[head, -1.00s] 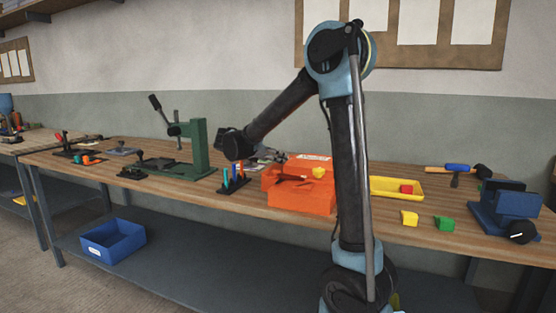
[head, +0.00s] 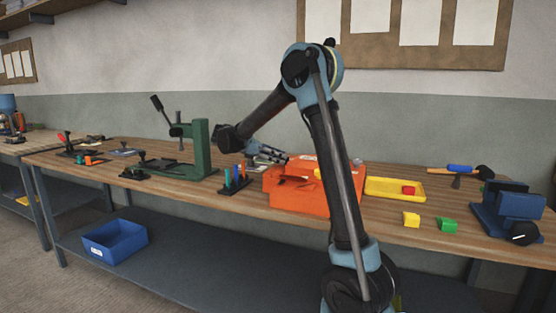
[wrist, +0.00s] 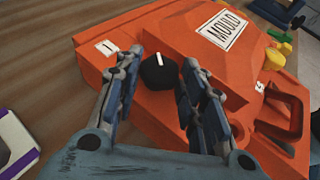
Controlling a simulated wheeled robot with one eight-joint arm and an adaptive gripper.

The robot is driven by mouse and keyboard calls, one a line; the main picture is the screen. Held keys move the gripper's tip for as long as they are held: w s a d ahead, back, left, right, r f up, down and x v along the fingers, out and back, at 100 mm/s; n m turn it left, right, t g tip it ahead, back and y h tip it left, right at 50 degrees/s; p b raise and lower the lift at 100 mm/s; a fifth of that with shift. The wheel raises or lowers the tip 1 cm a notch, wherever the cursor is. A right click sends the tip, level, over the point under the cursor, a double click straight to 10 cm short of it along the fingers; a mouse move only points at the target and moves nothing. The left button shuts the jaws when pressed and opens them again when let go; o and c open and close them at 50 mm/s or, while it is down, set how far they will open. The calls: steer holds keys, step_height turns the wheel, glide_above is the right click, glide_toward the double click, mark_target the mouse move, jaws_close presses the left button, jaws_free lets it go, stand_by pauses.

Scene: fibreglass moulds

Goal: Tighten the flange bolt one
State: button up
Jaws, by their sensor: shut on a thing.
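The orange mould (head: 300,200) lies on the workbench, and its top fills much of the wrist view (wrist: 180,42). A plate on it reads MOULD. A black round bolt head (wrist: 158,72) with a white line sits near the label 1 (wrist: 106,47). My gripper (wrist: 157,67) has one finger on each side of this bolt head and is shut on it. In the head view my gripper (head: 285,158) reaches the mould's left end from the left, and the bolt head is too small to make out there.
A rack of coloured tools (head: 236,180) and a green press (head: 200,150) stand left of the mould.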

steer(key=shift+w+a, duration=0.1)
steer(key=shift+w, duration=0.05)
steer(key=o, duration=0.8)
steer(key=shift+c, duration=0.2)
step_height(320, 180, up, 10)
